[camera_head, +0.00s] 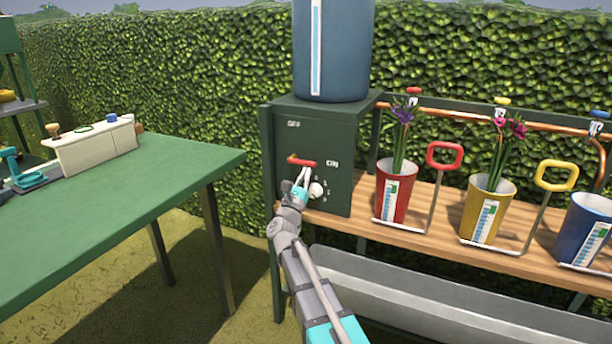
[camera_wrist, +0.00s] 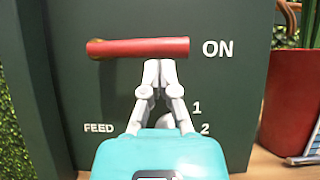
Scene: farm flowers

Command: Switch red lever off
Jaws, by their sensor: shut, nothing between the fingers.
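The red lever (camera_head: 303,161) is on the front of the dark green box (camera_head: 335,125). It lies about horizontal, its free end by the ON label; the OFF label is above it in the head view. In the wrist view the red lever (camera_wrist: 140,47) spans across with ON at its right end. My gripper (camera_head: 304,172) is shut and empty, its fingertips just below the lever. In the wrist view my gripper (camera_wrist: 160,66) reaches up to the lever's lower edge; I cannot tell whether it touches.
A white knob (camera_head: 316,189) sits below the lever, mostly hidden in the wrist view. A blue tank (camera_head: 335,50) stands on the box. Right are a red pot (camera_head: 394,190), a yellow pot (camera_head: 484,210) and a red-handled rod (camera_head: 443,156). A green table (camera_head: 130,205) is left.

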